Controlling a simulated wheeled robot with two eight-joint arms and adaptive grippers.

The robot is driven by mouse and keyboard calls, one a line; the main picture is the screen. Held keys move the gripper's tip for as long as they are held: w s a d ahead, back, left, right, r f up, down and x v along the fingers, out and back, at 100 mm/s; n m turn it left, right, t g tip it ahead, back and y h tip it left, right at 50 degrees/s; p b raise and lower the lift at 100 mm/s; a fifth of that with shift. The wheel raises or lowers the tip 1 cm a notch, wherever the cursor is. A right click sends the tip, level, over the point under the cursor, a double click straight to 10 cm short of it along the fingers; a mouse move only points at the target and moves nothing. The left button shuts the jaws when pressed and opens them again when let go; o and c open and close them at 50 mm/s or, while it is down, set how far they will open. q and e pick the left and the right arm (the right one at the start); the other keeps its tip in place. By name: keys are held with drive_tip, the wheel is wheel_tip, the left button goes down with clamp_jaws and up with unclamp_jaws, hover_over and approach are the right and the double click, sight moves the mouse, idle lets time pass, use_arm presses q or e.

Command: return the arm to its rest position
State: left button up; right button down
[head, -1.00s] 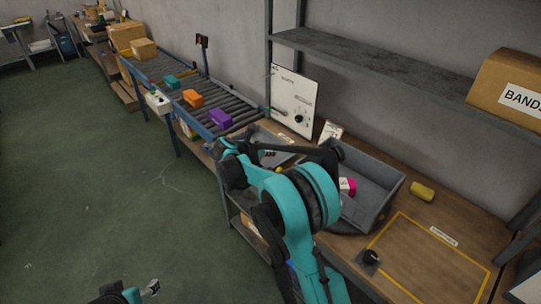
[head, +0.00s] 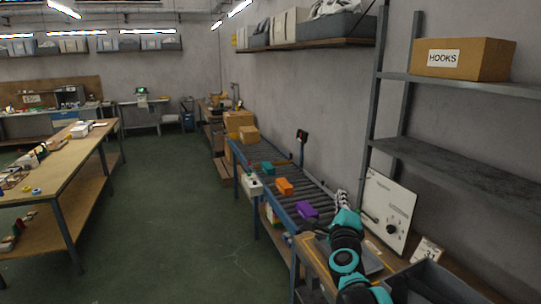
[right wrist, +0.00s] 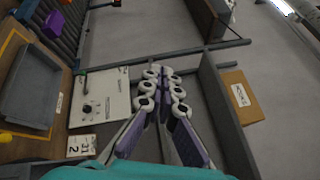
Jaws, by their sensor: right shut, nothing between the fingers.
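My right arm (head: 346,262) is teal and black and rises from the bottom right of the head view. My right gripper (head: 342,200) is at its upper end, raised over the bench beside the conveyor. In the right wrist view the same gripper (right wrist: 163,78) has its pale, jointed fingers together at the tips. It is shut and empty, with the wall and shelf frame behind it. My left gripper is not in view.
A roller conveyor (head: 290,190) carries teal, orange and purple blocks. A white panel (head: 388,207) with a knob stands behind my right arm. A grey bin (head: 408,292) is at the lower right. Shelves (head: 455,165) overhang the right side. The green floor (head: 170,220) is clear.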

drive_tip(key=s+a+f+n+g+y, duration=0.2)
drive_tip(key=s+a+f+n+y, duration=0.25)
drive_tip(key=s+n, duration=0.3)
drive_tip(key=s+a+f+n+g+y, duration=0.2)
drive_tip(key=s+a+f+n+y, duration=0.15)
drive_tip(key=s+f+n, duration=0.35)
drive_tip(key=s+d+f+n+g+h, duration=0.1)
drive_tip(key=s+d+f+n+g, duration=0.1)
drive_tip(key=s+f, duration=0.3)
drive_tip(key=s+d+f+n+g+h, duration=0.2)
drive_tip(key=s+f+n+g, duration=0.1)
drive_tip(key=s, duration=0.4)
drive_tip(key=s+d+f+n+g+h+b, duration=0.1)
drive_tip(key=s+f+n+g, duration=0.1)
drive_tip(key=s+f+n, duration=0.3)
wheel_tip(320, 180, down, 3)
drive_tip(key=shift+s+d+r, duration=0.2)
drive_tip(key=shift+s+d, duration=0.2)
drive_tip(key=shift+s, duration=0.2)
